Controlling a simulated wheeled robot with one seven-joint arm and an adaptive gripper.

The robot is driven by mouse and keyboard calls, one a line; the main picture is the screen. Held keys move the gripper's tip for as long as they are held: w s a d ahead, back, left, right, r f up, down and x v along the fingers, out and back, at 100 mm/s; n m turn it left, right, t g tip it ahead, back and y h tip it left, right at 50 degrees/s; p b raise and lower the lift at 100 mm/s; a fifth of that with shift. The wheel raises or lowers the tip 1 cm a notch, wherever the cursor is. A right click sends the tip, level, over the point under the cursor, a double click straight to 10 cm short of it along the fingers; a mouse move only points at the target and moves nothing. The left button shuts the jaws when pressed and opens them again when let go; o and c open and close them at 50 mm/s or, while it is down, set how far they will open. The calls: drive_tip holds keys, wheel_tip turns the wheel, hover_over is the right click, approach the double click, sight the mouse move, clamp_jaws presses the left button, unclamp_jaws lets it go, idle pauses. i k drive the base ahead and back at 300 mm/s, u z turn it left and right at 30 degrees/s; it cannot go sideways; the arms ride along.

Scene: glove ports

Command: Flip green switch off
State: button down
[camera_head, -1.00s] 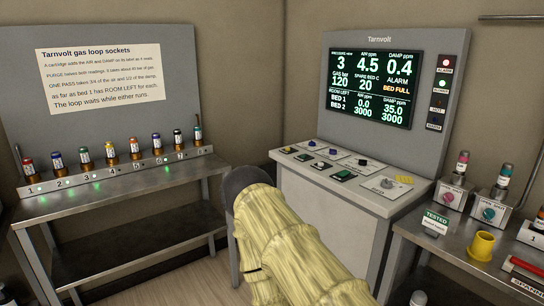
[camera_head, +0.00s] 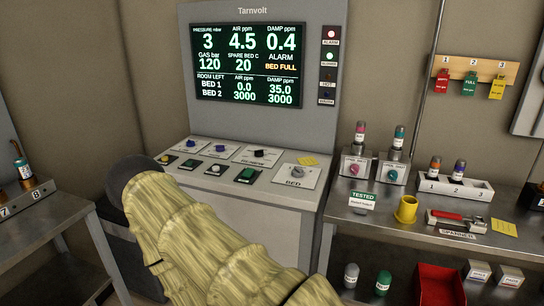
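The Tarnvolt console (camera_head: 265,210) stands at the centre, with controls on its sloping top. A green square control (camera_head: 247,174) sits near the front edge, and a second, darker green control (camera_head: 190,163) sits further left. I cannot tell which of them is the green switch, or whether either is on or off. My arm, in a yellowish ribbed sleeve, crosses the lower left in front of the console. My gripper does not show.
The display (camera_head: 246,63) reads ALARM and BED FULL; red and green lamps glow beside it. White, yellow and blue-purple controls and a grey BED knob (camera_head: 297,171) share the panel. A steel bench (camera_head: 400,222) with a yellow cup (camera_head: 406,209) stands at right.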

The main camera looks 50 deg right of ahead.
sight(247, 173)
drive_tip(key=z, duration=0.6)
drive_tip(key=i, duration=0.65)
drive_tip(key=z, duration=0.6)
